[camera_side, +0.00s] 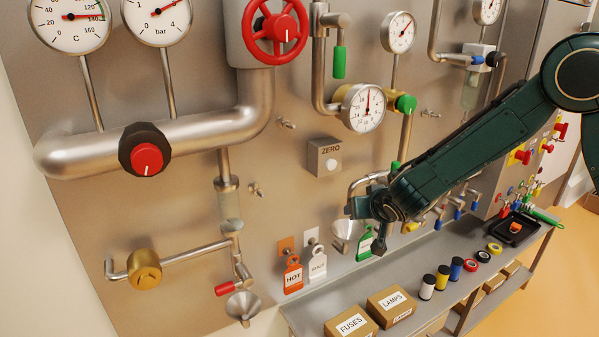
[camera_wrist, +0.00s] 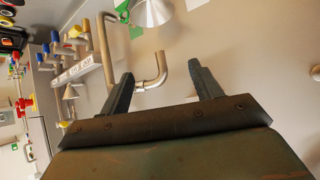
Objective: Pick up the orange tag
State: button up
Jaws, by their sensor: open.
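The orange tag (camera_side: 293,275), marked HOT, hangs on the panel in the side view, below a small orange plate. A white tag (camera_side: 318,264) hangs just right of it, and a green tag (camera_side: 365,243) hangs further right, partly behind my gripper. My gripper (camera_side: 359,200) is up and to the right of the orange tag, apart from it. In the wrist view my gripper (camera_wrist: 160,78) has its two fingers wide apart, with no tag between them. The green tag (camera_wrist: 207,24) shows at the top there. I cannot make out the orange tag in that view.
A metal funnel (camera_side: 345,232) and bent pipe are close to my gripper; the pipe (camera_wrist: 150,78) appears between the fingers. Another funnel (camera_side: 243,306) is left of the tags. A shelf (camera_side: 300,317) below holds boxes, bottles and tape rolls.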

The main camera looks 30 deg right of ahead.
jog(key=w+a+f+n+t, duration=0.1)
jog(key=w+a+f, duration=0.15)
jog(key=f, duration=0.45)
jog(key=w+a+f+n+t, duration=0.1)
jog(key=w+a+f, duration=0.15)
jog(key=f, duration=0.35)
jog(key=n+t+y, duration=0.2)
jog(key=n+y, duration=0.1)
jog(key=y, duration=0.1)
send_near(295, 286)
jog(key=s, duration=0.3)
jog(key=shift+w+r, duration=0.25)
jog(key=shift+r, duration=0.2)
jog(key=shift+w, duration=0.1)
jog(key=shift+x, duration=4.25)
jog(key=shift+f, duration=0.15)
jog(key=shift+x, duration=2.5)
jog(key=c, duration=0.6)
